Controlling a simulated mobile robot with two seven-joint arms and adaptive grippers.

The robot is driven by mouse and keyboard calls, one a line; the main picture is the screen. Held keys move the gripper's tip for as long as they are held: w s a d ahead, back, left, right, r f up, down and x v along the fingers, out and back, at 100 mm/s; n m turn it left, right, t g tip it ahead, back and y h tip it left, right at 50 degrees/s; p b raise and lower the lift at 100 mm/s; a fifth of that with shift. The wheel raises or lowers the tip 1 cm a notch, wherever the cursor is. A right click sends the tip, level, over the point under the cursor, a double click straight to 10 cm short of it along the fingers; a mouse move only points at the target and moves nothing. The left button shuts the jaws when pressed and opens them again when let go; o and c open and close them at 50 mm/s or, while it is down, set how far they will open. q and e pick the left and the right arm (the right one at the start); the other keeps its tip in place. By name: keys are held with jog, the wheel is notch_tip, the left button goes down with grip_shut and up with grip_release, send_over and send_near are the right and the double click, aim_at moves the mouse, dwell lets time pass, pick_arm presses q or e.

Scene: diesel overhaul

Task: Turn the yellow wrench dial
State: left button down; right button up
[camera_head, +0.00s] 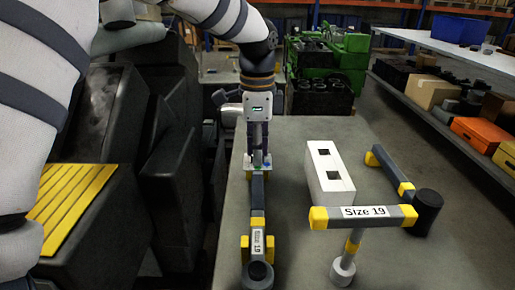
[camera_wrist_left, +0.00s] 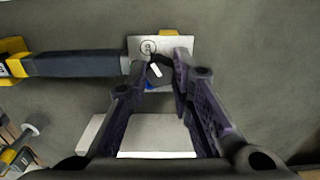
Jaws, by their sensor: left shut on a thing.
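A grey and yellow wrench (camera_head: 258,200) labelled "Size" lies lengthwise on the bench in the head view. My left gripper (camera_head: 258,163) points down over its far end. In the left wrist view, the wrench's dark handle (camera_wrist_left: 80,64) runs in from the left to a silver plate (camera_wrist_left: 146,45) with a round mark and yellow edge. There my left gripper (camera_wrist_left: 162,70) is shut on a small dark knob (camera_wrist_left: 157,72) with a white mark, which looks like the dial; the fingers partly hide it. My right gripper is not in view.
A second wrench (camera_head: 380,216) labelled "Size 19" stands raised on the right of the bench (camera_head: 400,262). A white block (camera_head: 328,178) with two square holes stands between the wrenches. Shelves (camera_head: 450,128) with boxes are at right; green machinery (camera_head: 330,62) is behind.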

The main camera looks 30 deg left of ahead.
pick_arm(q)
jog(key=c, duration=1.4)
grip_release()
notch_tip(320, 180, up, 12)
jog(key=shift+r, duration=0.1)
